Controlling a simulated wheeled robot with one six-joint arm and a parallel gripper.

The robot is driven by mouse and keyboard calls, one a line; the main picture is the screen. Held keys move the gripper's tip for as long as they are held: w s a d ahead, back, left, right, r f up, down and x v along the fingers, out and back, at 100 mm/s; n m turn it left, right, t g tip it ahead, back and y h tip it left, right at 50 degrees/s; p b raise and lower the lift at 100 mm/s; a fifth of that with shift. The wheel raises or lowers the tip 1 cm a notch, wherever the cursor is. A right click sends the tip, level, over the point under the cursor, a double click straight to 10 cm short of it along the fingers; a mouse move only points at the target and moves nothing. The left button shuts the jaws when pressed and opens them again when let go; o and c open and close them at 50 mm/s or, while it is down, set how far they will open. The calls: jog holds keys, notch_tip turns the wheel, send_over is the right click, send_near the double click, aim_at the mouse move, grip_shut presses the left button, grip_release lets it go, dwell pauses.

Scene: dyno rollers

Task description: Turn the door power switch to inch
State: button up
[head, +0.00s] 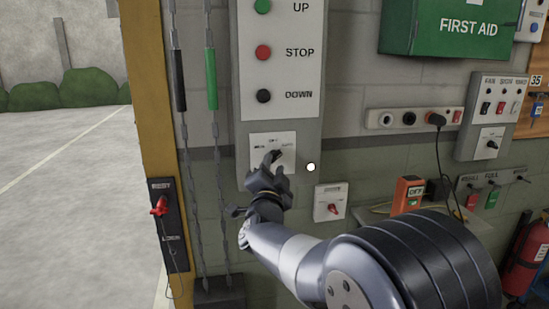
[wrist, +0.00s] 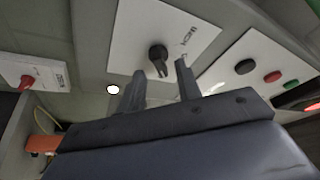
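The door power switch is a black knob (wrist: 158,54) on a white plate (wrist: 122,40), with an INCH label beside the knob in the wrist view. In the head view the plate (head: 258,141) sits below the UP, STOP and DOWN buttons, and my gripper covers part of it. I cannot tell which marking the knob points at. My gripper (head: 272,163) is in front of the plate. In the wrist view its two fingers (wrist: 160,70) are apart, with the knob showing between and beyond their tips. No firm contact with the knob is visible.
A box with a red switch (head: 332,207) is right of the plate. Hanging chains (head: 211,150) and a yellow post with a red lever (head: 159,207) are at left. A socket strip (head: 410,119) and first aid box (head: 455,27) are at right. A white dot (head: 311,167) shows beside the panel.

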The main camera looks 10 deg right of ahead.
aim_at(275, 156)
jog(key=shift+x, duration=1.35)
jog(key=shift+c, duration=0.4)
jog(key=shift+f, duration=0.1)
jog(key=c, duration=0.6)
